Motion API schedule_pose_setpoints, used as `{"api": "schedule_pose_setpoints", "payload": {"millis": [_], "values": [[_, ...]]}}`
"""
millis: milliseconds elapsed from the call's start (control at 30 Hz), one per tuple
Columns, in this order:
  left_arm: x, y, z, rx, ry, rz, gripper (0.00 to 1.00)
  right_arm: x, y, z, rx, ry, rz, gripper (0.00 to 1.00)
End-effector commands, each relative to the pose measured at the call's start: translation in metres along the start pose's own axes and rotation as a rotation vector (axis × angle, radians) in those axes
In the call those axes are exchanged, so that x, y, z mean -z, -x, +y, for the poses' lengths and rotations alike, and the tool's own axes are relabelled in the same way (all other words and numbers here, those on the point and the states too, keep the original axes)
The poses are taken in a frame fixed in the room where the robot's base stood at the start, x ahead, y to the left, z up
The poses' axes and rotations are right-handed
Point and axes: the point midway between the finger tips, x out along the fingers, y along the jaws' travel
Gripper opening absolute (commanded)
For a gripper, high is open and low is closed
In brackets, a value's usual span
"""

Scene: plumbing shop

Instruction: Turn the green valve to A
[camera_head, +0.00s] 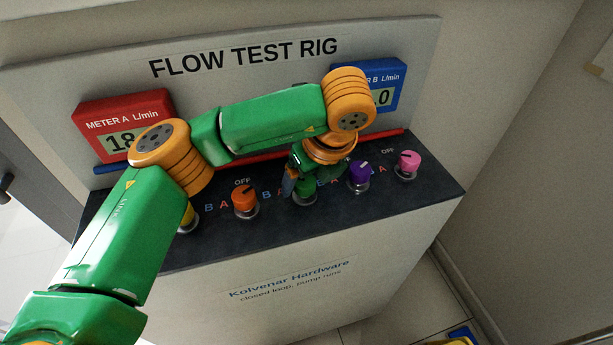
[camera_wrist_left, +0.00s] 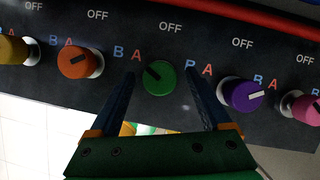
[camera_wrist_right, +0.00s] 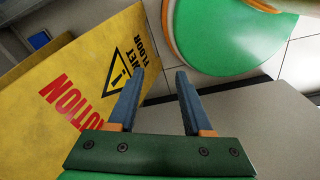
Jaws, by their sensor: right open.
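The green valve (camera_head: 305,190) is a round knob in the middle of a row on the dark panel. In the left wrist view the green valve (camera_wrist_left: 160,78) has a dark pointer mark aimed up and left, toward the letter A (camera_wrist_left: 137,55). My left gripper (camera_head: 298,180) is over it, partly hidden by its own wrist. In the left wrist view my left gripper (camera_wrist_left: 160,76) is open, with one finger on each side of the knob; I cannot tell whether they touch it. My right gripper (camera_wrist_right: 155,72) is open and empty.
An orange knob (camera_head: 245,198) and a purple knob (camera_head: 358,177) flank the green one. A yellow knob (camera_wrist_left: 14,50) and a pink knob (camera_head: 409,160) are farther out. Meter A (camera_head: 124,124) shows a partly hidden 18; meter B (camera_head: 384,90) is partly covered. A yellow caution sign (camera_wrist_right: 75,80) stands near my right gripper.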

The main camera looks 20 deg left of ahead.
Motion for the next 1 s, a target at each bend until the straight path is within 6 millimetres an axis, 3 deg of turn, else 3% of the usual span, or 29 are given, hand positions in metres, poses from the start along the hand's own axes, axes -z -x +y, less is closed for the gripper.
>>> {"api": "schedule_pose_setpoints", "payload": {"millis": [167, 533, 1000], "values": [[0.0, 0.002, 0.0, 0.001, -0.001, 0.0, 0.82, 0.0, 0.0, 0.0, 0.0, 0.0, 0.0, 0.5], [-0.001, 0.067, -0.001, 0.001, 0.001, -0.002, 0.82, 0.001, 0.004, 0.0, 0.0, 0.0, 0.0, 0.5], [0.0, 0.071, 0.0, 0.0, -0.001, 0.0, 0.82, 0.0, 0.004, 0.0, 0.0, 0.0, 0.0, 0.5]]}}
